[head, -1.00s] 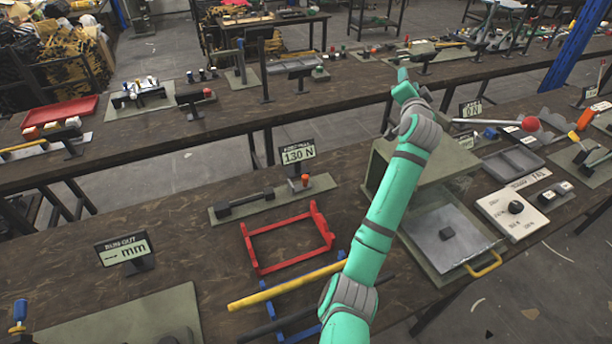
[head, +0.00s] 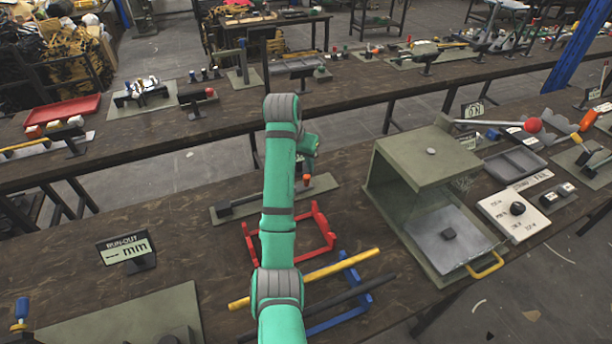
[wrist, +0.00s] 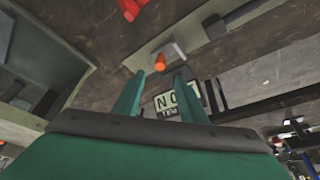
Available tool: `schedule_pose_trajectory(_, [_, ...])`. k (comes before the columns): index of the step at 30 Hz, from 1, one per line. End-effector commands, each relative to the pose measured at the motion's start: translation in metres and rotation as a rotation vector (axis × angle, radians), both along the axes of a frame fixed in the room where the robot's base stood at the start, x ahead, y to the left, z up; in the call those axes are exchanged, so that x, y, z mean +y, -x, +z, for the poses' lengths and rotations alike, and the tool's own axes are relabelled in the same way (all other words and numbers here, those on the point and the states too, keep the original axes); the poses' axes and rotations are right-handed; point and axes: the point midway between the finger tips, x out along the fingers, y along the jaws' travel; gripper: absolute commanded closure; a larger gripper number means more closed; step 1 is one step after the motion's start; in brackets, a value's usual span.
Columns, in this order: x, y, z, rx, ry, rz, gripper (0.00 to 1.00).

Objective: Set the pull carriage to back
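The pull rig is a grey-green base plate (head: 327,182) on the near bench, partly hidden behind my arm in the head view. A dark block (head: 224,208) and bar stand at its left end. The carriage's orange knob (head: 306,180) shows right of my arm. In the wrist view the orange knob (wrist: 160,62) sits beside a pale grey block (wrist: 174,50), just beyond my fingertips. My gripper (wrist: 156,75) is open and empty, its two green fingers apart.
A red frame (head: 326,245) and a blue rack (head: 345,312) with yellow and black bars lie in front of the rig. An open green box (head: 425,172) stands to the right. A run-out readout (head: 126,250) stands left, with bare bench between it and the rig.

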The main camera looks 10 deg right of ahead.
Motion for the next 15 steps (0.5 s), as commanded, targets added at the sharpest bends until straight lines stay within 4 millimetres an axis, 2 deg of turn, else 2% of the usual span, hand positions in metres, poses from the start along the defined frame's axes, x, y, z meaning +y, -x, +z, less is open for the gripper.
schedule_pose_trajectory(9, [-0.013,-0.017,-0.052,0.001,-0.001,-0.001,0.62])
schedule_pose_trajectory(15, [-0.018,-0.026,-0.077,0.000,-0.002,-0.001,0.62])
